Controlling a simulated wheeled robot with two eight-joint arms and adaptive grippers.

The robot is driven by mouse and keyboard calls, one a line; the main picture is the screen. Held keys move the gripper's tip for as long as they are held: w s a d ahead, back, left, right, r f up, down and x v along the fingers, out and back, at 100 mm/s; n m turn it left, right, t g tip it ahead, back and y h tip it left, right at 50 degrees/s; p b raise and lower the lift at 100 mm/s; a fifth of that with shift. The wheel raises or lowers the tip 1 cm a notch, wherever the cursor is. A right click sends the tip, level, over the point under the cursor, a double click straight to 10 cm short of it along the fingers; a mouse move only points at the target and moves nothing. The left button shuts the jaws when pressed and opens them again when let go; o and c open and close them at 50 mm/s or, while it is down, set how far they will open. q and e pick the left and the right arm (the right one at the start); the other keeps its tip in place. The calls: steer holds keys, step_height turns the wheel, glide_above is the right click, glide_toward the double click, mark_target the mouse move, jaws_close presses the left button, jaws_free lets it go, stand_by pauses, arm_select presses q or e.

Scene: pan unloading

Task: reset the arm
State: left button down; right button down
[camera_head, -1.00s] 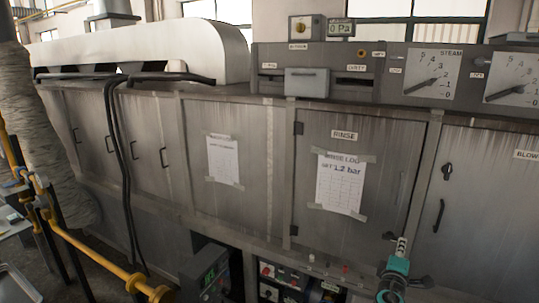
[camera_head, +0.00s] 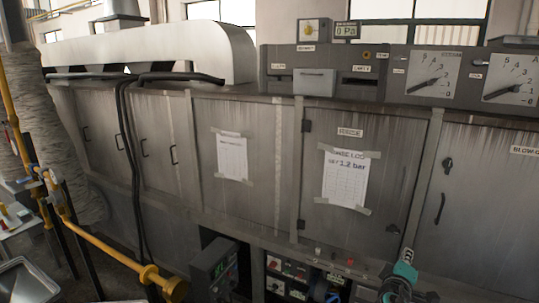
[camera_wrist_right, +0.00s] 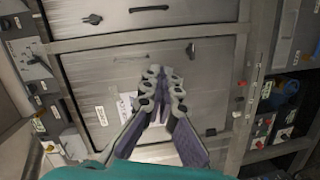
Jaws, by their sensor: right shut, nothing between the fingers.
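My right gripper (camera_head: 407,256) shows at the lower right of the head view, with teal housing and grey finger parts. It is in front of the grey machine's lower part. In the right wrist view the two fingers (camera_wrist_right: 165,90) lie together at their tips, shut with nothing between them. The wrist view looks at grey metal doors (camera_wrist_right: 100,65) with handles and labels. My left gripper is in no view.
A long grey machine (camera_head: 270,165) fills the head view, with a RINSE door (camera_head: 330,225) and gauges (camera_head: 434,76) above. A yellow pipe (camera_head: 105,250) and a metal tray (camera_head: 25,283) are at lower left. An open bay with switches (camera_head: 290,270) is at bottom centre.

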steer(key=s+a+f+m+g+y, duration=0.3)
steer(key=s+a+f, duration=0.3)
steer(key=s+a, duration=0.4)
steer(key=s+a+f+m+g+y, duration=0.3)
steer(key=s+a, duration=0.7)
steer(key=s, duration=0.5)
step_height(320, 180, down, 3)
steer(key=m+y, duration=0.1)
steer(key=y, duration=0.2)
steer(key=shift+a+r+m, duration=0.15)
steer(key=shift+a+m, duration=0.1)
steer(key=shift+m, duration=0.05)
